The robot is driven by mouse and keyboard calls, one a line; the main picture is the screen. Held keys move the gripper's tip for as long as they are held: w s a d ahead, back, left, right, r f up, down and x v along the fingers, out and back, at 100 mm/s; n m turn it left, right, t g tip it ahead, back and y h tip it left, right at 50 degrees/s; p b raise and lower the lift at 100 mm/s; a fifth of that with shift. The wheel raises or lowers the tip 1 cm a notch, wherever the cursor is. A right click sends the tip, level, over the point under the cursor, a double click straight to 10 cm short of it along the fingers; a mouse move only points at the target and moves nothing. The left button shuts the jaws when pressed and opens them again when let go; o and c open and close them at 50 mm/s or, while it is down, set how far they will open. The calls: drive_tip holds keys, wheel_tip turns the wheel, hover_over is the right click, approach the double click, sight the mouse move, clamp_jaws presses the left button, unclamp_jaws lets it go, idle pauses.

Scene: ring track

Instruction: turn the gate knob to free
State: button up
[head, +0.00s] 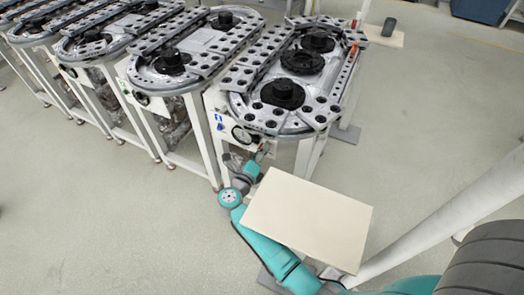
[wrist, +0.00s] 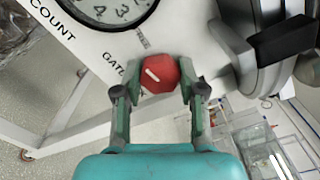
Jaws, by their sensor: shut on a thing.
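The gate knob (wrist: 160,74) is red and many-sided, with a white pointer line, and sits on a white panel (wrist: 105,45) below the partly hidden word "GATE". In the wrist view the pointer line is slanted, running from upper left to lower right. My gripper (wrist: 160,90) has one finger on each side of the knob and is shut on it. In the head view my teal arm (head: 262,243) reaches to the front of the nearest ring track (head: 235,103); the knob and fingertips are too small or hidden to make out there.
A round dial (wrist: 105,8) marked "COUNT" is above the knob. A dark block (wrist: 285,38) and a grey rounded part stick out at right. A clear box (wrist: 265,140) stands lower right. A pale board (head: 308,218) covers part of my arm.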

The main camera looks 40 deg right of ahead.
drive_tip(key=shift+f+m, duration=0.1)
drive_tip(key=shift+m, duration=0.8)
drive_tip(key=o, duration=1.2)
drive_tip(key=shift+c, duration=0.2)
drive_tip(key=v, duration=1.2)
